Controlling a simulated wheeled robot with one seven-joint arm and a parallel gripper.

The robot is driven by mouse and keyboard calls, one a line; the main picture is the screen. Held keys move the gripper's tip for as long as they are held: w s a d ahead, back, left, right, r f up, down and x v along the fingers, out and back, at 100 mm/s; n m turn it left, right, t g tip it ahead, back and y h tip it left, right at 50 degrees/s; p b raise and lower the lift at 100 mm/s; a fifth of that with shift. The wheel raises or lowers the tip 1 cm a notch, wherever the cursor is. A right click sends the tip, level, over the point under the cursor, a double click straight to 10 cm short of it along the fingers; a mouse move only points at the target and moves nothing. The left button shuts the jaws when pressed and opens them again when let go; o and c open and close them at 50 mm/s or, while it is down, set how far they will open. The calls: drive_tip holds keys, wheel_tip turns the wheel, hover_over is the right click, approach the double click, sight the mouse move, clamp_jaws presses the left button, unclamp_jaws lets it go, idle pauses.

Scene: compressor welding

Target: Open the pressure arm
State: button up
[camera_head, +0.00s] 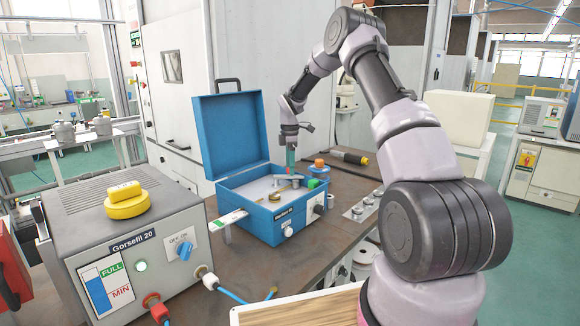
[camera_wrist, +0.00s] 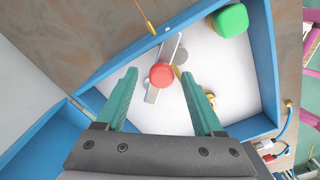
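The blue box (camera_head: 258,222) stands on the bench with its lid (camera_head: 230,135) raised. In the wrist view, a flat metal bar (camera_wrist: 172,48) with a round red knob (camera_wrist: 161,75) lies over the pale floor of the box; it appears to be the pressure arm. My gripper (camera_wrist: 158,73) has two teal fingers spread apart with nothing gripped. The red knob appears between the fingertips, but the height gap cannot be told. In the head view my gripper (camera_head: 290,160) points down over the box, and the knob cannot be made out.
A green block (camera_wrist: 231,20) sits at the box's corner. The grey Gorsefil unit (camera_head: 135,245) with a yellow disc (camera_head: 127,200) stands to the left. Right of the box are a holder with several small metal parts (camera_head: 357,212) and a dark tool (camera_head: 350,157).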

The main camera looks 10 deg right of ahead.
wheel_tip(320, 180, up, 11)
idle(0.5)
drive_tip(key=shift+f, duration=0.1)
idle(0.4)
drive_tip(key=s+r+m+t, duration=0.3)
drive_tip(key=s+r+m, duration=0.7)
drive_tip(key=s+r, duration=0.9)
drive_tip(key=s+m+t+y, duration=0.2)
drive_tip(key=s+m, duration=0.9)
drive_tip(key=s, duration=1.3)
drive_tip(key=shift+a+r+m+t, duration=0.2)
drive_tip(key=shift+a+m+t, duration=0.1)
drive_tip(key=shift+t, duration=0.8)
